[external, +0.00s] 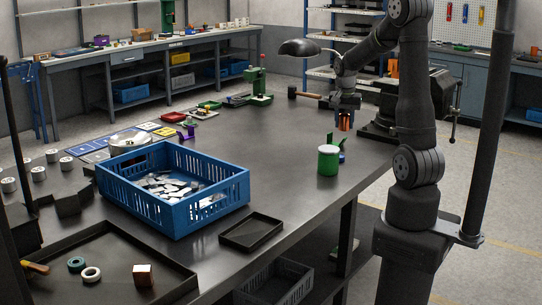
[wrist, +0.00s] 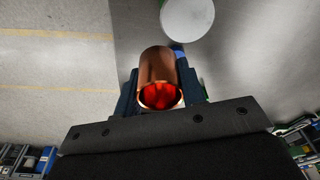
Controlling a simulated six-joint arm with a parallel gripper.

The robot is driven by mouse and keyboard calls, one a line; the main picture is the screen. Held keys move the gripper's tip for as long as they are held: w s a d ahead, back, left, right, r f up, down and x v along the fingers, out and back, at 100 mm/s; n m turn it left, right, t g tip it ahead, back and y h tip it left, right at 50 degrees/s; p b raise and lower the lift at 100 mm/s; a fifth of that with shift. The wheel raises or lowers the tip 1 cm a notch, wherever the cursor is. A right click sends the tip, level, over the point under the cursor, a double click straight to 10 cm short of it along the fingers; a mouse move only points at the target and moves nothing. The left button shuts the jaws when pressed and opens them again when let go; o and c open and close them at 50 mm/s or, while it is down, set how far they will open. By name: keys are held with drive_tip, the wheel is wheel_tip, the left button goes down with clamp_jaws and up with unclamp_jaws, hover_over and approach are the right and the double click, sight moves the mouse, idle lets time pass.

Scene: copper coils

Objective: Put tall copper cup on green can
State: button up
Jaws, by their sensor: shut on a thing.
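The tall copper cup (wrist: 158,68) is a shiny copper cylinder with a red interior seen through its near end. In the wrist view my gripper (wrist: 160,88) is shut on it, one dark finger on each side. In the external view the cup (external: 345,121) shows small and orange below my gripper (external: 345,105), above the rear right part of the table. The green can (external: 328,161) stands upright on the table with a pale top, nearer the camera than the cup and apart from it. In the wrist view a round pale top, likely the can's (wrist: 187,18), lies beyond the cup.
A small green item (external: 341,145) stands just behind the can. A blue crate (external: 172,190) of metal pieces and a black tray (external: 251,231) are to the left. A dark vise (external: 400,110) is at the right rear. The tabletop around the can is mostly clear.

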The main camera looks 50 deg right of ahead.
hover_over(329, 147)
drive_tip(key=f, duration=0.3)
drive_tip(key=shift+s+a, duration=0.25)
drive_tip(key=shift+a, duration=0.15)
drive_tip(key=shift+f, duration=2)
drive_tip(key=shift+f, duration=0.1)
drive_tip(key=o, duration=1)
drive_tip(key=r, duration=0.4)
drive_tip(key=a+r, duration=0.1)
drive_tip(key=r, duration=0.7)
drive_tip(key=shift+s+a, duration=0.35)
